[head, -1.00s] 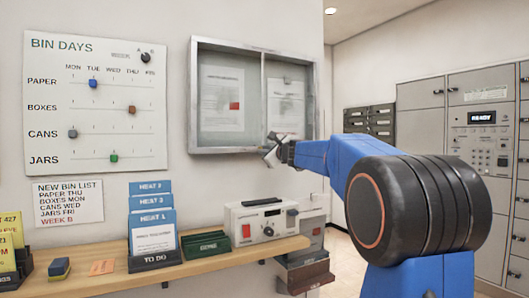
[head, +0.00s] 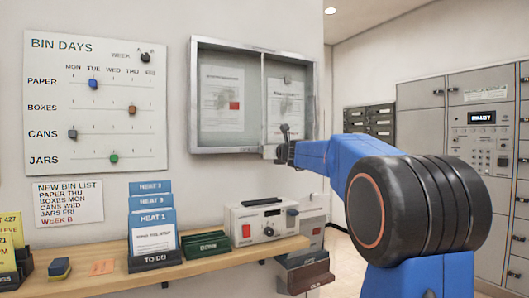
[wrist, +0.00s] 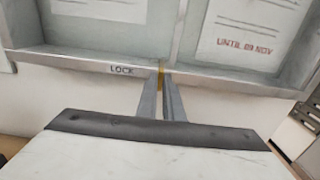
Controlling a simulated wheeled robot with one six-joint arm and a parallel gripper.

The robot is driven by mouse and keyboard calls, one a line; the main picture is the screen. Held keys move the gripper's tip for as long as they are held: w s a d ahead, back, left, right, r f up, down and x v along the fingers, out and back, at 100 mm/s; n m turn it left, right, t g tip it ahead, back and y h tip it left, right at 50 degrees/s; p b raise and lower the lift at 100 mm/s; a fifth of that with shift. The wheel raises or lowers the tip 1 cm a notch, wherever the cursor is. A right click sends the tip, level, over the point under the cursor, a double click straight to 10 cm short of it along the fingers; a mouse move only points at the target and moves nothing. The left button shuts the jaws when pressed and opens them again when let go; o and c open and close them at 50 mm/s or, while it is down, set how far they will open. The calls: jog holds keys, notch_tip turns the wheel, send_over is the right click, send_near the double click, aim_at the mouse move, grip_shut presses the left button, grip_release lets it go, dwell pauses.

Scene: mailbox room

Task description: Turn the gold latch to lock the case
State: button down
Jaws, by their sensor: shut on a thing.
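The wall case (head: 225,151) has a grey metal frame and two glass panes with papers behind them. In the wrist view, the gold latch (wrist: 161,74) shows as a thin gold strip at the case's bottom rail, where the panes meet. It runs roughly up and down in that picture, just right of the word LOCK (wrist: 121,70). My gripper (wrist: 161,88) is shut on the latch, with a finger on each side. In the head view my gripper (head: 284,142) is at the case's lower right, and the latch cannot be made out behind it.
A Bin Days board (head: 95,105) hangs to the left. Grey lockers (head: 422,120) stand at the right.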

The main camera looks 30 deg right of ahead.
jog(key=shift+f, duration=0.15)
dwell(0.3)
jog(key=c, duration=1.9)
grip_release()
jog(key=s, duration=1.7)
jog(key=shift+s, duration=0.2)
